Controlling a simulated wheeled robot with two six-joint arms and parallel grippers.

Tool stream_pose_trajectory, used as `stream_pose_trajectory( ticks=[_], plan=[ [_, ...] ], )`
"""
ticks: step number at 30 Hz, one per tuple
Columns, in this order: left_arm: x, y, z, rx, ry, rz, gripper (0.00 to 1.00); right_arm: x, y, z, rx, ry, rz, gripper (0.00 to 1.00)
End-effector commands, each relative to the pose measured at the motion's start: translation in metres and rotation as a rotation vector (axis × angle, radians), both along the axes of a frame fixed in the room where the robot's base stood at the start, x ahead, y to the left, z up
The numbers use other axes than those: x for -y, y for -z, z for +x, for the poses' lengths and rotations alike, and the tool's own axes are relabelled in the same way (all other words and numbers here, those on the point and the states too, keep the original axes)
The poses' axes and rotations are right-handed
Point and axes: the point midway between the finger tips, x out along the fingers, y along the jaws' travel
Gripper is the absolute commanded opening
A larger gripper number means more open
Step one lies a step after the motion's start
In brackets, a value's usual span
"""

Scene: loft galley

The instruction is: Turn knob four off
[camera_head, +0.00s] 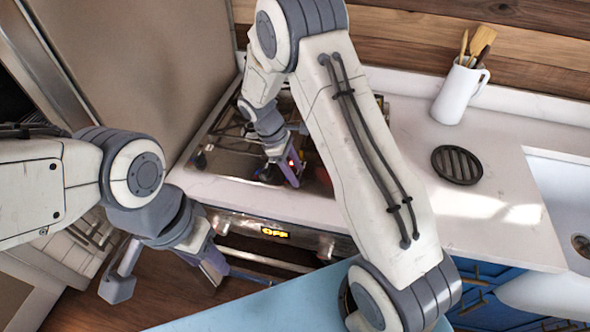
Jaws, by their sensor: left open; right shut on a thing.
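The stove (225,172) has a dark, shiny cooktop set in the white counter. Its front panel (250,222) carries a lit display reading OFF (275,233) and small round knobs, one of them at the right (325,245). My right gripper (290,174) reaches down over the front part of the cooktop and is shut on a small dark knob (268,174), mostly hidden by the fingers. I cannot read its number or setting. My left gripper (214,271) is open and empty, low in front of the stove, near the panel's left end.
My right arm crosses the middle of the view and hides the cooktop's right side. A sink (570,205) is at the right. A tall cabinet (140,70) borders the stove's left.

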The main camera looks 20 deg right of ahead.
Motion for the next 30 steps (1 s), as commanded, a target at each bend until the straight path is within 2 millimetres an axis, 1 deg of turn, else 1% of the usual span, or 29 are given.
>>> stream_pose_trajectory(
  ticks=[13,14,15,16,25,28,30],
  plan=[
    [0.000,0.000,0.000,0.000,0.000,0.000,0.50,0.000,-0.001,0.001,0.005,0.012,0.000,0.00],
    [0.000,0.000,0.000,0.000,0.000,0.000,0.50,0.000,-0.001,0.001,0.005,0.012,0.000,0.64],
    [0.000,0.000,0.000,0.000,0.000,0.000,0.50,0.000,-0.001,0.001,0.005,0.012,0.000,0.79],
    [0.000,0.000,0.000,0.000,0.000,0.000,0.50,0.000,-0.001,0.001,0.005,0.012,0.000,0.82],
    [0.000,0.000,0.000,0.000,0.000,0.000,0.50,0.000,-0.001,0.001,0.002,0.010,0.000,0.82],
    [0.000,0.002,0.000,0.000,0.000,0.000,0.50,-0.002,-0.007,0.003,0.005,0.010,0.000,0.82],
    [0.000,0.005,0.000,0.000,0.000,0.000,0.50,-0.005,-0.015,0.005,0.006,0.009,0.000,0.82]
  ],
)
